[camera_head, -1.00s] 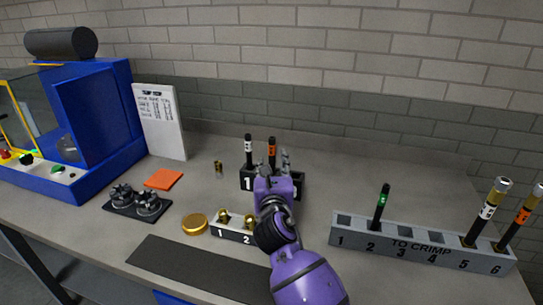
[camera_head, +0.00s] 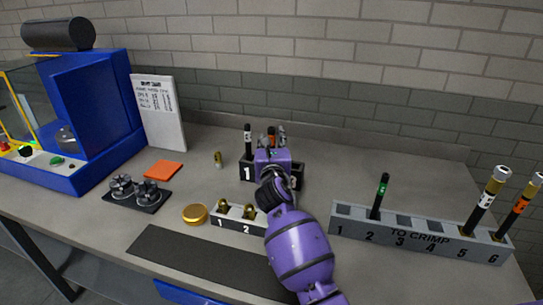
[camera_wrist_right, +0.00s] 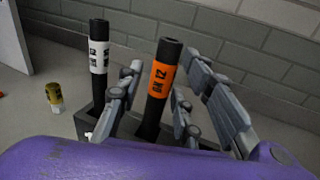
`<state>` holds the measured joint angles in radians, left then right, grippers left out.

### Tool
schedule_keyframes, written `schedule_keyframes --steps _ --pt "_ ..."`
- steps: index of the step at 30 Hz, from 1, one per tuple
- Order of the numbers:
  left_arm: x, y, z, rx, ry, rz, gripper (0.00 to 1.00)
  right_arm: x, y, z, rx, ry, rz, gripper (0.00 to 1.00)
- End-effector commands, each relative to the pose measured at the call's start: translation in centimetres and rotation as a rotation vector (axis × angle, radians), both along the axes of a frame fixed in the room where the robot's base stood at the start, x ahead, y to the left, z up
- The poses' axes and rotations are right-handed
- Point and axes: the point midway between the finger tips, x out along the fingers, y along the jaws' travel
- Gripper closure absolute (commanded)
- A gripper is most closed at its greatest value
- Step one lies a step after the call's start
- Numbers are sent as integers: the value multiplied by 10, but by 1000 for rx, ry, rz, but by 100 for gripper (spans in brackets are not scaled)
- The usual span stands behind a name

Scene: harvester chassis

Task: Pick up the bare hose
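Two black hoses with no metal fittings on their tops stand upright in a black holder (camera_head: 246,174). One has a white label (camera_head: 248,140) and the other an orange label (camera_head: 271,133). In the right wrist view, the orange-labelled hose (camera_wrist_right: 165,80) stands between my right gripper's spread fingers, and the white-labelled hose (camera_wrist_right: 99,58) stands to the left, outside them. My right gripper (camera_head: 274,141) is open at the holder. Its hand hides much of the orange-labelled hose and holder in the head view. My left gripper is not in view.
A grey "TO CRIMP" rack (camera_head: 421,239) at right holds a green-labelled hose (camera_head: 380,196) and two hoses with metal ends. A small brass fitting (camera_head: 218,160) stands left of the holder. A numbered fitting block (camera_head: 233,228) and gold disc (camera_head: 195,214) sit in front.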

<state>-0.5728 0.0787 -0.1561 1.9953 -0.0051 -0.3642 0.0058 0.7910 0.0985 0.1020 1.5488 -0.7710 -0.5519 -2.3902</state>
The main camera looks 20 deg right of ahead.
Motion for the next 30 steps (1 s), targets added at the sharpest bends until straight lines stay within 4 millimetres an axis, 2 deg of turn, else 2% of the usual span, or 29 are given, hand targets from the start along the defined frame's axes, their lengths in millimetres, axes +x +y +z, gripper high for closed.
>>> schedule_keyframes --steps 1,6,17,30 --pt "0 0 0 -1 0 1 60 0 0 0 0 0 0 77" --pt "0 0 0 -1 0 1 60 0 0 0 0 0 0 100" --pt "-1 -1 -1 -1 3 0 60 0 0 5 -1 -3 0 100" --pt "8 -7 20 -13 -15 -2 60 0 -1 88 -3 -7 -1 100"
